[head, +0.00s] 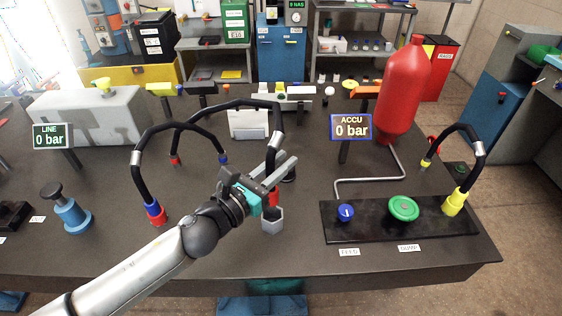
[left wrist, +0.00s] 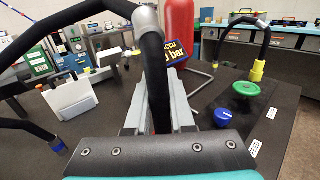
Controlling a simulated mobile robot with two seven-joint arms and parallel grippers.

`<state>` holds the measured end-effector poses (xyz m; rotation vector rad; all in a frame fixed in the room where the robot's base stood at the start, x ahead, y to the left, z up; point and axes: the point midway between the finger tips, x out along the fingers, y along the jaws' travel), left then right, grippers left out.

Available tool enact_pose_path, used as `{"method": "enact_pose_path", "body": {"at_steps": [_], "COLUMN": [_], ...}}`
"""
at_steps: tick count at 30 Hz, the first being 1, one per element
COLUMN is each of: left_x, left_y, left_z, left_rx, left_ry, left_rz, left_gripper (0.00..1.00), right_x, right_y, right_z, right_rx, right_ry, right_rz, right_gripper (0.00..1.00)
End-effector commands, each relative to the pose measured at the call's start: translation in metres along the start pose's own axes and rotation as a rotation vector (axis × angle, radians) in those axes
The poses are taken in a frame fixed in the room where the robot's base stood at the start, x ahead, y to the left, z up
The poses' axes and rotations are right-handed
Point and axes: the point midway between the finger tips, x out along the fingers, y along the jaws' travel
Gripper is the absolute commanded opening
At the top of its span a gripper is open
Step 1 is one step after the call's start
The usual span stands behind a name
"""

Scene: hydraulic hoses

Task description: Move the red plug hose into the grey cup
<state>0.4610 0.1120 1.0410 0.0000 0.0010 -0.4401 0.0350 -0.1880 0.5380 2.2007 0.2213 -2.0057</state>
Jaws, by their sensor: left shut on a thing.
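My left gripper (head: 279,172) is shut on the black hose (head: 276,120) just above its red plug (head: 273,196). The hose arches up and back to another red end (head: 175,161) on the bench. The grey cup (head: 272,221) stands on the bench right under the held red plug. I cannot tell whether the plug's lower end is above the rim or just inside it. My right gripper is not in view.
A second black hose (head: 141,170) arches at left, from a red and blue socket (head: 155,213) to a blue end (head: 223,159). A black panel (head: 375,222) with blue and green knobs lies to the right. The ACCU display (head: 351,128) and red cylinder (head: 405,90) stand behind.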

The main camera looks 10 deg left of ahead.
Motion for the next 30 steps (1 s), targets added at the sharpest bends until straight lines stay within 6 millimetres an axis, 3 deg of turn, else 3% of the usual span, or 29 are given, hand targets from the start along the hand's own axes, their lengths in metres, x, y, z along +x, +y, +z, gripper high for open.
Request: {"method": "enact_pose_path", "body": {"at_steps": [15, 30], "left_x": [0.000, 0.000], "left_y": [0.000, 0.000], "left_z": [0.000, -0.011], "left_rx": [0.001, -0.001], "left_ry": [-0.002, -0.002], "left_rz": [0.000, 0.000], "left_gripper": [0.00, 0.00], "right_x": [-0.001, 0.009], "right_y": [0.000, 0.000], "right_z": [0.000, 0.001], "right_rx": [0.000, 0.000], "right_ry": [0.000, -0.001], "right_rz": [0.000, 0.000], "right_gripper": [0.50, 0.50]}}
